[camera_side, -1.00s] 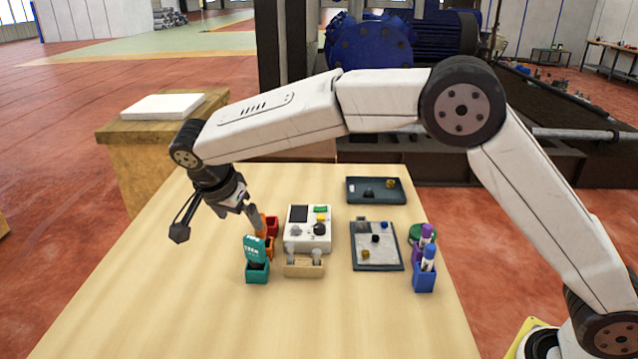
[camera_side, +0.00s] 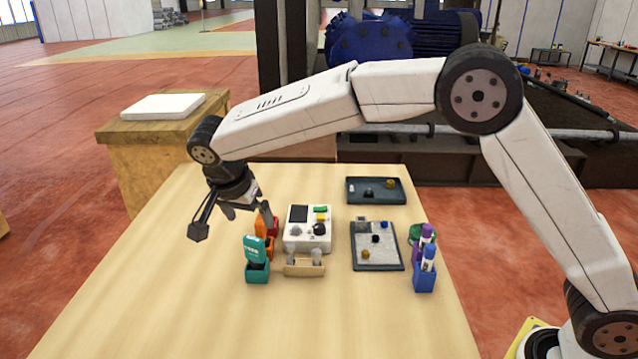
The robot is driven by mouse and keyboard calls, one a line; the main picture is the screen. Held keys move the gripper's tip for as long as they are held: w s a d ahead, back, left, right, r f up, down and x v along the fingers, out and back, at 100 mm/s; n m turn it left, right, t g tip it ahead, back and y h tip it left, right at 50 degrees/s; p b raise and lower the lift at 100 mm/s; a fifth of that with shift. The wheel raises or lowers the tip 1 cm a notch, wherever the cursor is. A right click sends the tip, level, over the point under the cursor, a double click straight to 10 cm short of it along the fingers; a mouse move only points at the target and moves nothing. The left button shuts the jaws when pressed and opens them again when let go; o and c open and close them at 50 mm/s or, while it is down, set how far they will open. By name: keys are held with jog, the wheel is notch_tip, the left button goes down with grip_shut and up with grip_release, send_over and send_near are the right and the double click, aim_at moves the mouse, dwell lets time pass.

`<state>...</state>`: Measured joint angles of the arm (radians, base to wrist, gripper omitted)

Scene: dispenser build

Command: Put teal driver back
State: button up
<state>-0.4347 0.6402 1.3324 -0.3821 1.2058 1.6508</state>
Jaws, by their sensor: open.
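A teal holder (camera_side: 257,273) stands on the table at the front left of the group of things. A teal upright piece with pale lettering, apparently the teal driver (camera_side: 255,247), rises from it. Whether it is fully seated cannot be told. My gripper (camera_side: 248,212) is open, pointing down, above and behind the teal holder. One finger is near the orange and red holders in the picture. No object shows between the fingers.
Orange (camera_side: 262,228) and red (camera_side: 273,226) holders stand just behind the teal one. A white device (camera_side: 307,243), wooden rack (camera_side: 304,270), grey tray (camera_side: 361,263), dark tray (camera_side: 357,201) and blue holder (camera_side: 424,283) with pens lie rightward. The table's front and left are clear.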

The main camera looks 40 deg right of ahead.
jog(key=s+d+f+n+y, duration=0.1)
jog(key=s+d+f+n, duration=0.2)
jog(key=s, duration=0.4)
jog(key=s+d+f+n+y, duration=0.1)
jog(key=s+d+f+n, duration=0.2)
jog(key=s+d+n, duration=0.2)
jog(key=s+d+f+n+t+y, duration=0.1)
jog(key=s+d+f+n, duration=0.2)
jog(key=s+d, duration=0.6)
jog(key=shift+s+n+y, duration=0.3)
jog(key=shift+s+n, duration=0.3)
jog(key=shift+s, duration=0.5)
